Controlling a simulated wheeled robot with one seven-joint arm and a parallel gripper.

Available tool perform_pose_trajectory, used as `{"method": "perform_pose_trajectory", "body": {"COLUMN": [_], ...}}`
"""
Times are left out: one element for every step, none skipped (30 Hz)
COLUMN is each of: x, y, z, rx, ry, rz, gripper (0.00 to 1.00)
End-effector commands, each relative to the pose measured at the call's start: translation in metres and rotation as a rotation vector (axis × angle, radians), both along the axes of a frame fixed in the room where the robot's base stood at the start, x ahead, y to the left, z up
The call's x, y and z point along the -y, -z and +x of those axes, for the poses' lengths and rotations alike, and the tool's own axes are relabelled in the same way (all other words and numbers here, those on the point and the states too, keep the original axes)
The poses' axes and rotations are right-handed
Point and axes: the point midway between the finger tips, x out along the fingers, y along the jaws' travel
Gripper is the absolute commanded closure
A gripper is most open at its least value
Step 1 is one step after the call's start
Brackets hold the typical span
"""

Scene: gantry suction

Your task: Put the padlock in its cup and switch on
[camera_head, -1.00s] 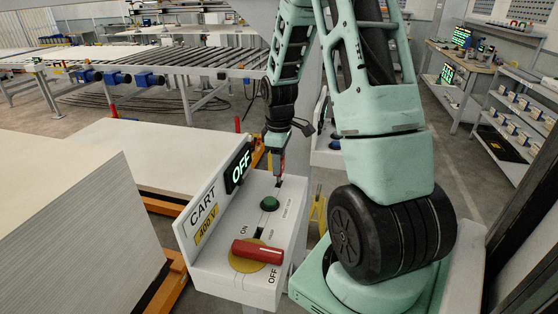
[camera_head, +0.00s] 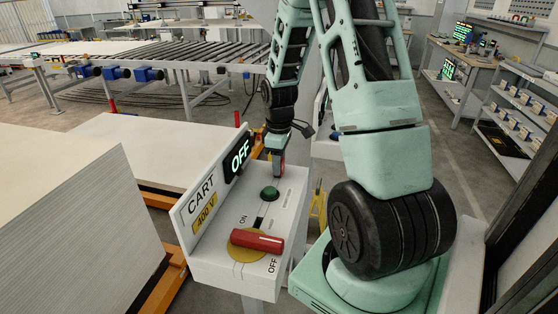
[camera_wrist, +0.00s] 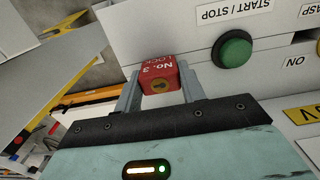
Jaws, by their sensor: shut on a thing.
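The red padlock (camera_wrist: 160,77), marked "No. 3 LOCK", sits between the two grey fingers of my gripper (camera_wrist: 158,90). My gripper is shut on it. In the head view my gripper (camera_head: 278,172) holds the padlock at the far end of the white cart switch box (camera_head: 225,262); I cannot tell whether it touches the box. The box carries a red rotary handle (camera_head: 258,240) on a yellow disc, turned toward OFF. The display (camera_head: 239,155) reads OFF. A green start/stop button (camera_head: 269,193) lies between handle and gripper. I cannot make out a cup.
Stacked pale boards (camera_head: 70,215) stand left of the box, with another board stack (camera_head: 150,150) behind. A roller conveyor (camera_head: 190,72) runs across the back. A shelf rack (camera_head: 515,110) and a bench (camera_head: 460,65) stand at the right. Open floor lies before the rack.

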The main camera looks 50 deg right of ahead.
Motion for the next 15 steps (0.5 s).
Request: {"method": "perform_pose_trajectory", "body": {"x": [0.0001, 0.0001, 0.0001, 0.0001, 0.0001, 0.0000, 0.0000, 0.0000, 0.0000, -0.0001, -0.0001, 0.0000, 0.0001, 0.0001, 0.0004], "y": [0.0019, 0.0009, 0.0007, 0.0007, 0.0007, 0.0007, 0.0007, 0.0007, 0.0007, 0.0009, 0.0008, 0.0002, -0.0007, -0.0021, -0.0050], "z": [0.0000, 0.0001, 0.0000, 0.0000, 0.0000, 0.0000, 0.0000, 0.0000, 0.0000, -0.0001, -0.0001, 0.0000, 0.0000, 0.0002, 0.0004], "rx": [0.000, 0.000, 0.000, 0.000, 0.000, 0.000, 0.000, 0.000, 0.000, 0.000, 0.000, 0.000, 0.000, 0.000, 0.001], "ry": [0.000, 0.000, 0.000, 0.000, 0.000, 0.000, 0.000, 0.000, 0.000, 0.000, 0.000, 0.000, 0.000, 0.000, 0.000], "rz": [0.000, -0.001, 0.000, 0.000, 0.000, 0.000, 0.000, 0.000, 0.000, 0.000, 0.000, 0.000, 0.000, -0.001, -0.001], "gripper": [0.58, 0.49, 0.38, 0.35, 0.35, 0.35, 0.35, 0.35, 0.35, 0.35, 0.35, 0.35, 0.35, 0.35, 0.35]}}
